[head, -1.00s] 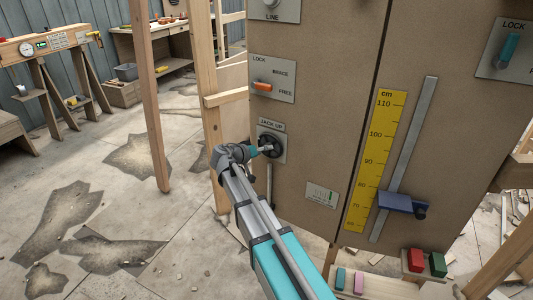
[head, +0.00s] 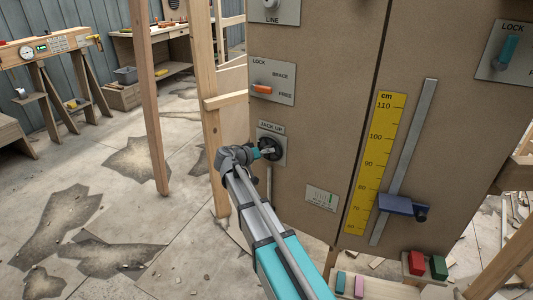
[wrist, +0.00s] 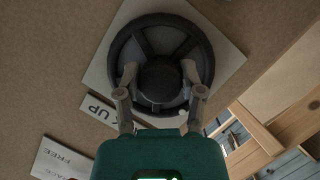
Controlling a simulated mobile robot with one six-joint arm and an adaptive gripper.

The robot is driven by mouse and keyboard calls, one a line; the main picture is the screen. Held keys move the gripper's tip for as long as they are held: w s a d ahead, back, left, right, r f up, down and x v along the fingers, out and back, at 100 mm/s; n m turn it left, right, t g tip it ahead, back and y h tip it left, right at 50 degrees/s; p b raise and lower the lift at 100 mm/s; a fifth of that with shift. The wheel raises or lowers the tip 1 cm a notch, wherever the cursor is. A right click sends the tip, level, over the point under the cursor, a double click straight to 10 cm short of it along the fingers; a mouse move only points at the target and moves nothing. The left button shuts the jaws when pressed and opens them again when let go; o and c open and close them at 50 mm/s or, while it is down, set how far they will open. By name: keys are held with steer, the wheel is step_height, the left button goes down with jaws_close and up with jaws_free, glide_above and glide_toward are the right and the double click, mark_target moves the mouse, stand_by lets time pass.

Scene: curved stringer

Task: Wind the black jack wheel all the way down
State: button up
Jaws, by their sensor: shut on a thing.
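The black jack wheel (head: 270,148) is mounted on a pale plate on the brown panel, under a "JACK UP" label (head: 271,126). In the wrist view the wheel (wrist: 197,46) shows a round rim, spokes and a dark central hub (wrist: 160,78). My gripper (wrist: 160,80) has one finger on each side of the hub and is shut on it. In the head view my gripper (head: 262,152) reaches the wheel from the lower left and covers part of it.
Above the wheel is a lock plate with an orange lever (head: 262,89). To the right are a yellow cm scale (head: 376,160) and a blue slider (head: 398,205) on a grey rail. A wooden post (head: 205,110) stands close left of the panel. Floor further left is open.

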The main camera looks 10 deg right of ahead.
steer(key=shift+w+d+n, duration=0.1)
steer(key=shift+d+n, duration=0.05)
steer(key=shift+n, duration=0.15)
steer(key=shift+c, duration=0.2)
steer(key=shift+n+g+h+b, duration=0.3)
steer(key=shift+n+h+b, duration=0.5)
steer(key=shift+n+b, duration=0.25)
steer(key=shift+r+n+h+b, duration=0.1)
steer(key=shift+n+h+b, duration=0.65)
steer(key=shift+n, duration=0.7)
steer(key=o, duration=1)
steer(key=shift+r, duration=0.1)
steer(key=shift+c, duration=0.2)
steer(key=shift+o, duration=1)
